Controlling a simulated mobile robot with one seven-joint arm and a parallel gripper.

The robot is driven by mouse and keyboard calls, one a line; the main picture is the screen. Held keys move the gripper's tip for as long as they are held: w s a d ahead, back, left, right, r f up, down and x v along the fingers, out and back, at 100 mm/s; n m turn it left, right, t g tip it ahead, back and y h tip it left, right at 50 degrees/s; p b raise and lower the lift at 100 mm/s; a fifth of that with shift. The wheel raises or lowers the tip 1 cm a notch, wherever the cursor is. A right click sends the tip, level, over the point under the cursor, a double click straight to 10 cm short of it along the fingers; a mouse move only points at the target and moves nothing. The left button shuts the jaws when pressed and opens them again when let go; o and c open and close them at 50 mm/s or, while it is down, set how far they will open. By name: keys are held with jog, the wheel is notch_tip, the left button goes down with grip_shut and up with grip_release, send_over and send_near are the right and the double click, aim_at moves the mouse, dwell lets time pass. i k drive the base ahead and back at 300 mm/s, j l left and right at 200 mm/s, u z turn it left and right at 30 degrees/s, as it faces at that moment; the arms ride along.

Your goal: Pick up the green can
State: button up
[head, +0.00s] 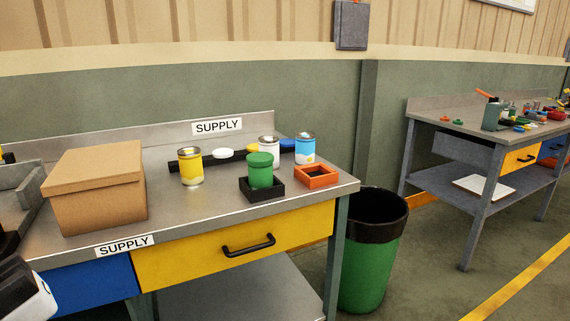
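The green can (260,170) stands upright on the metal supply table, in a small black square holder (262,192) that hides its base. A white and black part, which looks like a piece of my arm, shows at the lower left edge. My gripper's fingers are not in view.
A yellow can (190,166), a white can (268,148) and a blue can (305,148) stand near the green can. An empty orange square holder (316,177) is to its right. A cardboard box (98,188) is at left. A green bin (370,262) stands beside the table.

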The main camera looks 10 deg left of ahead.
aim_at(259, 176)
jog(key=i+j+z, duration=0.1)
jog(key=i+j, duration=1)
jog(key=i, duration=0.15)
